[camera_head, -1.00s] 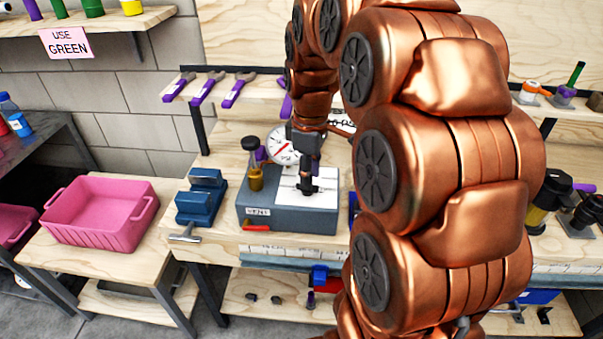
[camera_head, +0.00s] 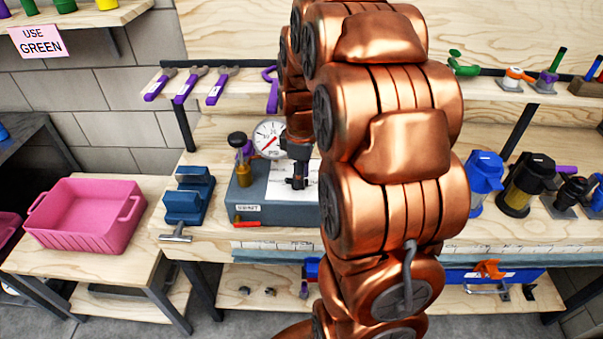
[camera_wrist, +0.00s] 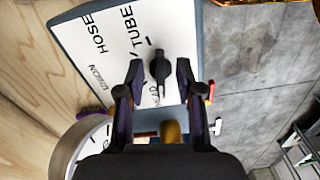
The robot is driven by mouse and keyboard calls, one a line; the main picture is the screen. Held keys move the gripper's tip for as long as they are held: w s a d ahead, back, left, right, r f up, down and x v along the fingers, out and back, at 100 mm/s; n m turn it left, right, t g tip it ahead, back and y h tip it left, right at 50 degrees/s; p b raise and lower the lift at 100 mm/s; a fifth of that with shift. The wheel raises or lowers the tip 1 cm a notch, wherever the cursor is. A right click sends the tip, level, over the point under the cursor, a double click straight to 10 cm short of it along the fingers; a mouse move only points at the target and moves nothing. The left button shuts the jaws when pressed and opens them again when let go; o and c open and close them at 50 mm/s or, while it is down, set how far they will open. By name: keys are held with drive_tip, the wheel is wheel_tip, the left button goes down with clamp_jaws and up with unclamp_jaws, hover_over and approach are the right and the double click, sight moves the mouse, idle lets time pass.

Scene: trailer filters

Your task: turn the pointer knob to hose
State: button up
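The black pointer knob (camera_wrist: 158,72) stands on a white label plate (camera_wrist: 75,42) in the wrist view. HOSE and TUBE are printed toward the upper left, UNION at the left, and another word is partly hidden beside the knob. The knob lies roughly up-down in the picture; I cannot tell which end points. My gripper (camera_wrist: 160,66) is open, with one finger on each side of the knob and small gaps showing. In the head view my gripper (camera_head: 299,180) reaches down over the grey-blue box (camera_head: 280,212) and hides the knob.
A round gauge (camera_head: 270,138) and a brass fitting with a black top (camera_head: 241,160) stand at the box. A red lever (camera_head: 247,224) is at its front. A blue vise (camera_head: 188,196) and pink bin (camera_head: 85,230) are left. Blue and black filter housings (camera_head: 485,182) stand right.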

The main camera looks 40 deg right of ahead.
drive_tip(key=shift+f, duration=0.25)
drive_tip(key=shift+c, duration=0.4)
clamp_jaws()
